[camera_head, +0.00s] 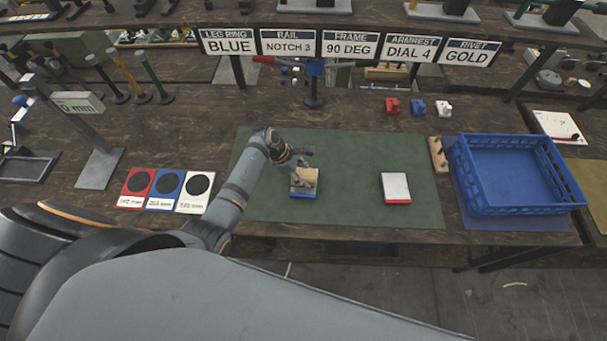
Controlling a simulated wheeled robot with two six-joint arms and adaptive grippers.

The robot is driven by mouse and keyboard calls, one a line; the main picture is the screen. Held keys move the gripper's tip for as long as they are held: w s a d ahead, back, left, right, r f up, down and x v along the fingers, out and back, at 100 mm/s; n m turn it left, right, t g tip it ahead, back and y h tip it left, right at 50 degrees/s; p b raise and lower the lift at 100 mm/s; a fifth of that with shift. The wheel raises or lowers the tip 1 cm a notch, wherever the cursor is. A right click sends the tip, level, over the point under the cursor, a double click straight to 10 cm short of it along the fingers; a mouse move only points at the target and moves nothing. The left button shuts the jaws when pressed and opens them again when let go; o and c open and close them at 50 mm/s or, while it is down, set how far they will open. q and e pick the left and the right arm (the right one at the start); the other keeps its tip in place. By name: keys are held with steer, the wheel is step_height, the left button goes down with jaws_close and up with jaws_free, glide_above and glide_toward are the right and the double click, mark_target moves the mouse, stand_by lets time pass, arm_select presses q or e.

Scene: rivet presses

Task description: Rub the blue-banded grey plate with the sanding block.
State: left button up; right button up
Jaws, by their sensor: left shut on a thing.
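The blue-banded grey plate (303,196) lies on the green mat (345,160), its blue band toward the front edge. The tan sanding block (305,181) is on or just above that plate and covers most of it; I cannot tell whether they touch. My left gripper (301,176) comes over from the left and is shut on the sanding block. A second grey plate with a red band (395,187) lies on the mat to the right, apart from the gripper. My right gripper does not show.
A blue crate (510,205) stands at the right on a blue mat. A wooden pegged rack (438,153) stands beside it. Red, blue and white cards (164,190) lie left of the green mat. Small red, blue and white parts (417,107) sit behind it. The mat between the plates is clear.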

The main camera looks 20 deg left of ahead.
arm_select(q)
steer(key=shift+r+p, duration=0.35)
steer(key=shift+r, duration=0.3)
steer(key=shift+w+a+r+p, duration=0.15)
steer(key=shift+r+p, duration=0.4)
steer(key=shift+p, duration=0.1)
steer(key=shift+r+p, duration=0.4)
steer(key=shift+r, duration=0.2)
steer(key=shift+s+r, duration=0.2)
steer(key=shift+r, duration=0.15)
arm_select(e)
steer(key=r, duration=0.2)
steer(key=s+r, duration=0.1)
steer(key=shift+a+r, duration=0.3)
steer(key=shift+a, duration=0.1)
arm_select(q)
steer(key=shift+w+f, duration=0.15)
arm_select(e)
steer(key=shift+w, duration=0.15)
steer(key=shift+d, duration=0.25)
